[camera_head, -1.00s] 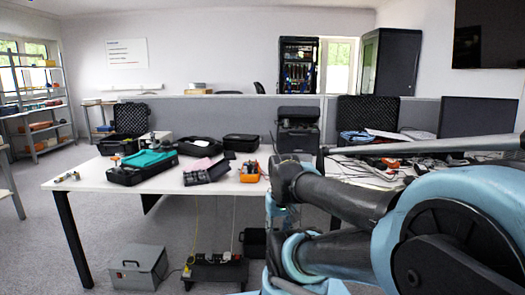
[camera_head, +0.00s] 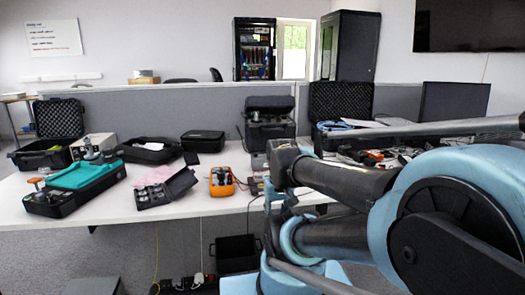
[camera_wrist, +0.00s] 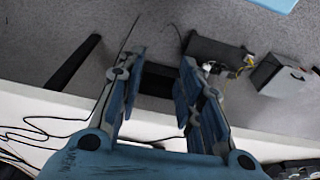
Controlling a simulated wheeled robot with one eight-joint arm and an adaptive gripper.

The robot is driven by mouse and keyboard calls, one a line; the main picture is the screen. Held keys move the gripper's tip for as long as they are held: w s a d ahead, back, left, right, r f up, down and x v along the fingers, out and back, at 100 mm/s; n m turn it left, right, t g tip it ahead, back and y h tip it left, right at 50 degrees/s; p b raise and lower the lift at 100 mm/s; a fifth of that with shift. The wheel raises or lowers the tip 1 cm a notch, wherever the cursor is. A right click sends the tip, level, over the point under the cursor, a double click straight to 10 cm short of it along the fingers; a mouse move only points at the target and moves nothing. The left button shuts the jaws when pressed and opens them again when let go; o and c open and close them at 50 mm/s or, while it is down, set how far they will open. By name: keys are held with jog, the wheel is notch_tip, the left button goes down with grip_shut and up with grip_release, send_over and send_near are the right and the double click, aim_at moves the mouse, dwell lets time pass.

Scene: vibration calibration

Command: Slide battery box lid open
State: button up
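I cannot tell for sure which thing is the battery box. A black case with small compartments (camera_head: 165,188) sits open on the white table (camera_head: 95,215) in the head view, with pink sheet beside it. A black box (camera_head: 237,252) stands on the floor under the table; a black box also shows between my fingers in the wrist view (camera_wrist: 157,80), beyond them and apart. My gripper (camera_wrist: 160,66) is open and empty, above the table's front edge. In the head view my arm fills the right side and I cannot make out the gripper.
An orange multimeter (camera_head: 222,182), a case with green cloth (camera_head: 78,183) and several black cases stand on the table. A grey box (camera_wrist: 284,76) and a black power unit (camera_wrist: 216,51) with cables lie on the floor. A grey partition (camera_head: 200,112) stands behind the table.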

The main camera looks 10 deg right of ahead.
jog(key=shift+w+d, duration=0.1)
jog(key=shift+o, duration=0.7)
jog(key=shift+r, duration=0.15)
notch_tip(320, 180, up, 23)
jog(key=n+t+y, duration=0.1)
jog(key=n+t, duration=0.1)
jog(key=n, duration=0.1)
send_over(257, 154)
jog(key=s+d, duration=0.1)
jog(key=s, duration=0.5)
jog(key=x, duration=1.7)
jog(key=shift+d, duration=0.1)
grip_shut()
